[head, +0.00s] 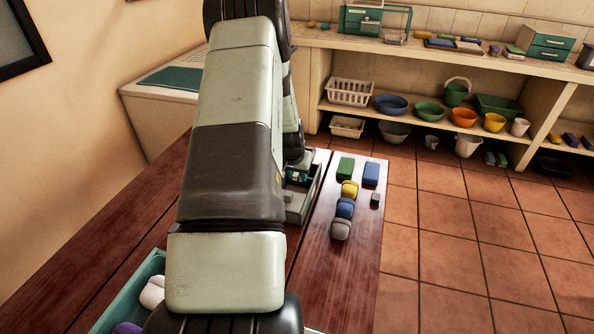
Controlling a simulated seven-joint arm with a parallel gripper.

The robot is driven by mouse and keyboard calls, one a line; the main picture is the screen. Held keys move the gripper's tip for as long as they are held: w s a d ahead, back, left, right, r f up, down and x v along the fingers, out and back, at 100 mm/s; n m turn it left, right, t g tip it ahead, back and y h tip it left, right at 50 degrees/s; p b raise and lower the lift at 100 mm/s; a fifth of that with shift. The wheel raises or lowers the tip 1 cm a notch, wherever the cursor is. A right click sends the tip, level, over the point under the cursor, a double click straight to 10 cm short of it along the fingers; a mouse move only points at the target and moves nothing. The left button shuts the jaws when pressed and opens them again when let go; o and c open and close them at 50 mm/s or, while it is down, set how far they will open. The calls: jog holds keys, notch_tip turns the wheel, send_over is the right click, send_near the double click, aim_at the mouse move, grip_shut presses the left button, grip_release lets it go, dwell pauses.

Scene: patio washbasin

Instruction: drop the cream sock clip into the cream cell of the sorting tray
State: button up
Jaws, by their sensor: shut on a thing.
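My arm crosses the head view and hides much of the table. My gripper (298,173) shows only in part, dark with a teal band, low at the grey tray (310,205) just right of the arm. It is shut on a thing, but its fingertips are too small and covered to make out. I take the held thing to be the cream sock clip, which I cannot see anywhere else. The grey tray, apparently the sorting tray, is mostly behind my arm, so its cells and their colours are hidden.
Right of the tray stand a green block (346,168), a blue block (371,173), yellow (349,190), blue (345,208) and grey (340,229) rounded bundles, and a small grey piece (375,200). A teal bin (108,312) at lower left holds white and purple things.

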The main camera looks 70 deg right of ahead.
jog(key=o, duration=1.1)
jog(key=v, duration=1)
jog(key=shift+a+r, duration=0.25)
jog(key=shift+r, duration=0.1)
